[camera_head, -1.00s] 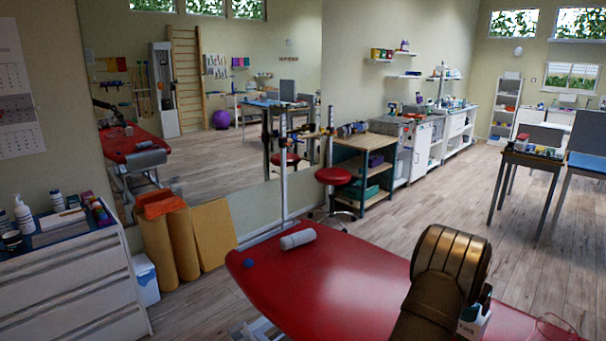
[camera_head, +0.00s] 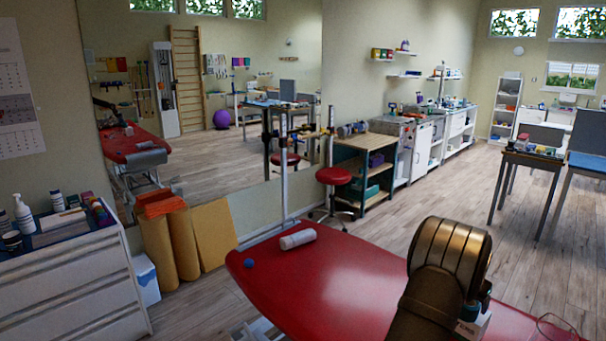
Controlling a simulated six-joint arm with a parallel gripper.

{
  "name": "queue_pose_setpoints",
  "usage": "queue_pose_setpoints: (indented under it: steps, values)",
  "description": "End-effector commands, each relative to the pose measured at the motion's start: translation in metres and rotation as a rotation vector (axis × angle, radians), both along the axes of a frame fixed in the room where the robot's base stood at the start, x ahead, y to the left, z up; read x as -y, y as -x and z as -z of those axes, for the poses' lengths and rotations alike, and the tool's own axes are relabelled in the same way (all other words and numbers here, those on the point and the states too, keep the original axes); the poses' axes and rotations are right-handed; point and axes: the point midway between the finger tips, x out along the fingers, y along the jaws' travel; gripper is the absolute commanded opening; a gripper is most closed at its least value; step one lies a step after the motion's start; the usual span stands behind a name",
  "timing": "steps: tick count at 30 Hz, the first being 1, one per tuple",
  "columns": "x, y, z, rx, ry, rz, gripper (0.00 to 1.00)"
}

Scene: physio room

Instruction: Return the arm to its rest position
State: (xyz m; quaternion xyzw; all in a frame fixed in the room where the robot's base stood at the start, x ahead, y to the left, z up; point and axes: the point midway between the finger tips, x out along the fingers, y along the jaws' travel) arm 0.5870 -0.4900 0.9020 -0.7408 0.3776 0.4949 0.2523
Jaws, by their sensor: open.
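My arm shows at the lower right as a large bronze rounded link over the red treatment table (camera_head: 345,280). My gripper itself cannot be made out; it is hidden behind the link or outside the picture. A white roll (camera_head: 298,239) lies near the table's far left end, with a small blue ball (camera_head: 249,263) beside it. A white and teal item (camera_head: 474,325) on the table is partly hidden by my arm.
A white drawer unit (camera_head: 75,285) with bottles stands at the left. Orange rolls (camera_head: 168,245) lean by the large mirror (camera_head: 215,130). A red stool (camera_head: 333,177) and a wooden shelf unit (camera_head: 365,145) stand behind the table.

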Motion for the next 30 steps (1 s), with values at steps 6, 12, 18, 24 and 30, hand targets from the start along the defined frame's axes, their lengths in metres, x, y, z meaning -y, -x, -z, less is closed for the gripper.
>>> queue_pose_setpoints:
  steps: [6,12,18,24,30]
  values:
    - [-0.013,0.009,-0.039,0.002,0.001,0.0,0.8]
    - [-0.025,0.018,-0.075,0.002,0.001,0.0,0.8]
    - [-0.012,0.009,-0.034,-0.003,-0.003,0.0,0.8]
    - [0.0,0.001,0.0,-0.003,-0.003,0.0,0.8]
    - [0.01,-0.007,0.033,-0.003,-0.003,0.0,0.8]
